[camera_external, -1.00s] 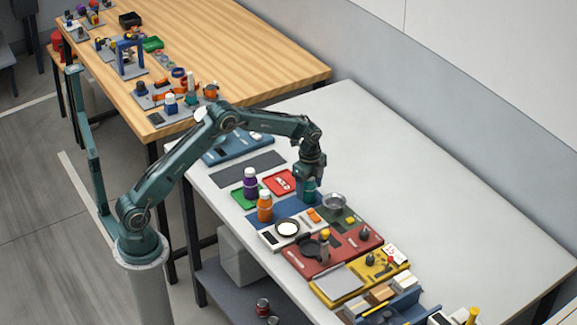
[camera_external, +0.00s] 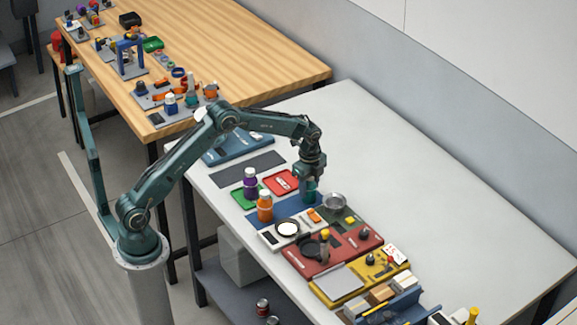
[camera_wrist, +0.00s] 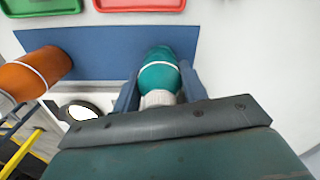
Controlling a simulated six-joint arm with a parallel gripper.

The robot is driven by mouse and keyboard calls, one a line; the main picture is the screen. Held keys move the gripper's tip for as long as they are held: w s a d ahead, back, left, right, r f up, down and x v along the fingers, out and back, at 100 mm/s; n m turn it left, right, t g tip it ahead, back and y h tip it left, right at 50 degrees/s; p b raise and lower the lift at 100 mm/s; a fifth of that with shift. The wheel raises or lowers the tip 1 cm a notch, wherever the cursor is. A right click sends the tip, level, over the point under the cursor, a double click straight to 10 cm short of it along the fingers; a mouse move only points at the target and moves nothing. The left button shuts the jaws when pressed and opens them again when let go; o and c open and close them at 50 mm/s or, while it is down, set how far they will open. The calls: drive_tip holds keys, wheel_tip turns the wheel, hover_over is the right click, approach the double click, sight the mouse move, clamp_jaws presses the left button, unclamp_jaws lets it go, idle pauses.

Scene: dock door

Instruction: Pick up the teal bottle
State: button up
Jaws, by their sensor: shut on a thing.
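The teal bottle (camera_wrist: 159,77) with a white ribbed cap stands between the two fingers of my gripper (camera_wrist: 158,92) in the wrist view. My gripper is shut on it. In the external view my gripper (camera_external: 309,186) points down over the blue mat (camera_external: 287,207), and the teal bottle is mostly hidden behind its fingers. I cannot tell whether the bottle's base touches the mat.
An orange bottle (camera_external: 265,208) and a purple bottle (camera_external: 250,184) stand to the left. A red tray (camera_external: 280,181) and a green tray (camera_external: 240,199) lie close by. The table's right side is clear.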

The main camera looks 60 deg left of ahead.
drive_tip(key=shift+r, duration=0.2)
wheel_tip(320, 180, up, 20)
drive_tip(key=shift+f, duration=0.15)
idle(0.4)
idle(0.5)
drive_tip(key=s+d+r, duration=0.3)
drive_tip(key=s+d, duration=0.6)
drive_tip(key=s, duration=0.5)
drive_tip(key=shift+s+d+m, duration=0.25)
drive_tip(key=shift+d+m, duration=0.15)
drive_tip(key=shift+f, duration=0.1)
wheel_tip(320, 180, down, 16)
drive_tip(key=shift+r, duration=0.2)
drive_tip(key=shift+f, duration=0.1)
